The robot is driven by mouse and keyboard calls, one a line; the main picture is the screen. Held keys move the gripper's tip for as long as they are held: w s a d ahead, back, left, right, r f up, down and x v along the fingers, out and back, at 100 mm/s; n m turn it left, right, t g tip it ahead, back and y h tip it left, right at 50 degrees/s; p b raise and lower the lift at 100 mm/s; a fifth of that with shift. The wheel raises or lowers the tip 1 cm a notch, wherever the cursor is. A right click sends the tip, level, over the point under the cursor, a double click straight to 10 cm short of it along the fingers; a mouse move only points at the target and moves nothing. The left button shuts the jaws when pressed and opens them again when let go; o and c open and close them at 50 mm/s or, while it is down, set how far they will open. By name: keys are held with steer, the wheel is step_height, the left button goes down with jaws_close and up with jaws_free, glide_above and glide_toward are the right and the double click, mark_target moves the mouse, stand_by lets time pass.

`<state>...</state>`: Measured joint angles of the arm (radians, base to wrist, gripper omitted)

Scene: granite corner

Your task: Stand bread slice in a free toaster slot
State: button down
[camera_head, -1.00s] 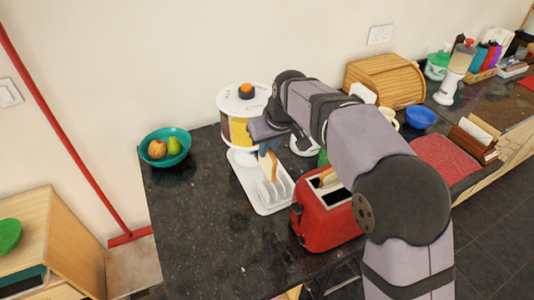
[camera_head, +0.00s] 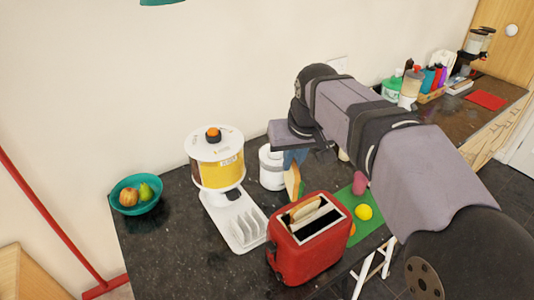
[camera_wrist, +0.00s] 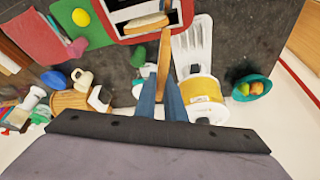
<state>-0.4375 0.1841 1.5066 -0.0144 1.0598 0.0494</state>
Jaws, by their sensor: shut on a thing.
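A bread slice (camera_head: 293,184) hangs upright, edge-on, between the blue fingers of my gripper (camera_head: 294,158). In the wrist view the slice (camera_wrist: 164,50) sticks out past the fingertips (camera_wrist: 160,92) toward the toaster. The red toaster (camera_head: 300,262) stands on the dark counter, just in front of and below the held slice. One of its slots, the back one, holds another slice (camera_head: 304,211); the front slot (camera_head: 321,228) looks dark and empty. The toaster (camera_wrist: 127,38) is at the top of the wrist view, with its slice (camera_wrist: 146,22) in the nearer slot.
A white rack (camera_head: 241,229) stands left of the toaster, with a yellow-banded canister (camera_head: 218,170) behind it. A teal fruit bowl (camera_head: 128,207) is farther left. A green mat (camera_head: 372,233) with a yellow ball (camera_head: 364,212) lies right of the toaster.

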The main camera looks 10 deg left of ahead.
steer(key=s+d+f+m+g+h, duration=0.1)
steer(key=s+d+m+h, duration=0.3)
steer(key=d+m, duration=0.4)
steer(key=shift+d+f+m+h, duration=0.2)
steer(key=shift+f+m+h, duration=0.3)
steer(key=shift+m, duration=2.5)
steer(key=shift+f, duration=0.2)
steer(key=shift+f+b, duration=4.4)
steer(key=shift+f, duration=0.65)
steer(key=c, duration=1.8)
jaws_free()
steer(key=shift+o, duration=0.2)
steer(key=shift+r, duration=0.1)
